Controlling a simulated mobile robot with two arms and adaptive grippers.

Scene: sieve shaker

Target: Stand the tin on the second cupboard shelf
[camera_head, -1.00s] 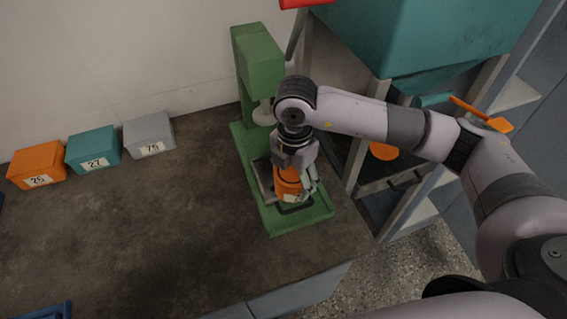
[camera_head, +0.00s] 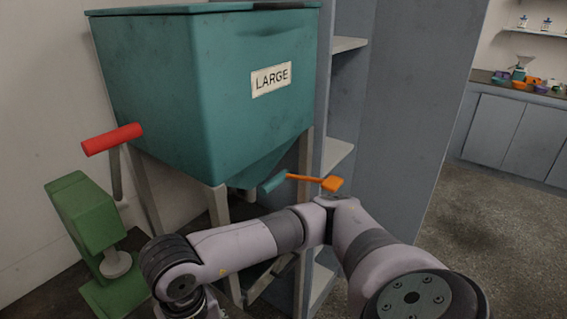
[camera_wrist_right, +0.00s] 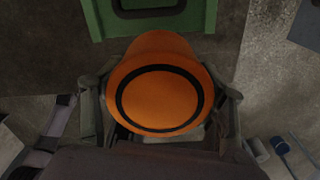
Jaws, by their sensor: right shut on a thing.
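The tin (camera_wrist_right: 155,85) is orange with a black ring on its end, seen in the right wrist view. My right gripper (camera_wrist_right: 160,106) is shut on it, with a finger on each side. In the head view the gripper and tin are below the bottom edge; only my right arm shows. The grey cupboard (camera_head: 405,110) stands right of the middle, its open side showing pale shelves: an upper one (camera_head: 349,44), a middle one (camera_head: 336,152) and a lower one (camera_head: 321,283). The visible shelf parts look empty. My left gripper is not in view.
A green press (camera_head: 92,215) with a red handle (camera_head: 112,139) stands at the left; its green base (camera_wrist_right: 150,22) lies by the tin in the wrist view. A teal hopper marked LARGE (camera_head: 160,90) and an orange-ended lever (camera_head: 332,183) sit before the cupboard. Open floor (camera_head: 490,240) lies right.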

